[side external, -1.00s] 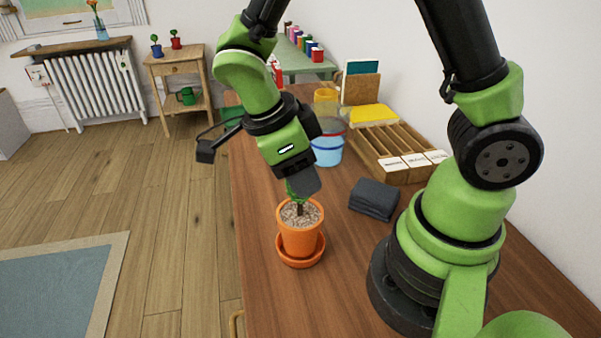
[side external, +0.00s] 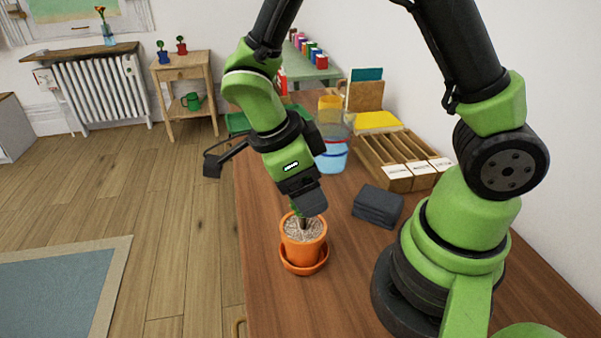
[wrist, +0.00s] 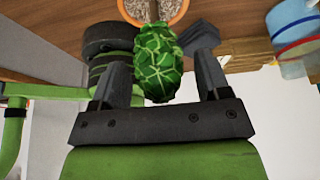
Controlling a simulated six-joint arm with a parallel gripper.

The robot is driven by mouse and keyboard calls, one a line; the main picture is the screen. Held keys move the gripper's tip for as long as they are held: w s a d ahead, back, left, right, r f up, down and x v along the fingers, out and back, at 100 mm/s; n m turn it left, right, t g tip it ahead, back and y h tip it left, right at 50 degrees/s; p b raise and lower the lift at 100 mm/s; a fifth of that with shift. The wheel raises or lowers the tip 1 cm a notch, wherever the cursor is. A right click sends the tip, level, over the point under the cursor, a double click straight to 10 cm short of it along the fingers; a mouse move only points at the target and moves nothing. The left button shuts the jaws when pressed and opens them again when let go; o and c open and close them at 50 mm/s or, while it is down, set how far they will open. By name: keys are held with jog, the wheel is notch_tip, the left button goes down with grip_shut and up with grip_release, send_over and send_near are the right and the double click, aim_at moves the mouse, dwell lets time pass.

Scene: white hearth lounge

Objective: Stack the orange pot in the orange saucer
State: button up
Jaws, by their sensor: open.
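The orange pot (side external: 302,247) stands upright in the orange saucer (side external: 305,269) on the wooden table, with pale gravel and a green plant in it. In the wrist view the pot rim (wrist: 180,14) is at the top edge, and the patterned green plant (wrist: 158,62) hangs between the two fingers. My gripper (side external: 307,208) is just above the pot, pointing down, with its fingers open on either side of the plant. A gap shows between the plant and at least the left finger. The saucer cannot be made out in the wrist view.
A folded dark cloth (side external: 377,206) lies right of the pot. A blue bucket (side external: 332,158) and a wooden rack with card labels (side external: 398,160) stand farther back. The table's left edge is close to the pot; the table front is clear.

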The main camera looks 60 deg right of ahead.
jog(key=v, duration=1.2)
jog(key=s+d+r+n+t+y, duration=0.2)
jog(key=s+r+n+t, duration=0.1)
jog(key=n, duration=0.8)
jog(key=s+d+r+n+t+y, duration=0.2)
jog(key=s+n+t, duration=0.4)
jog(key=n, duration=0.6)
jog(key=shift+s+r+t+y, duration=0.35)
jog(key=shift+r+t+y, duration=0.05)
jog(key=shift+t+y, duration=0.3)
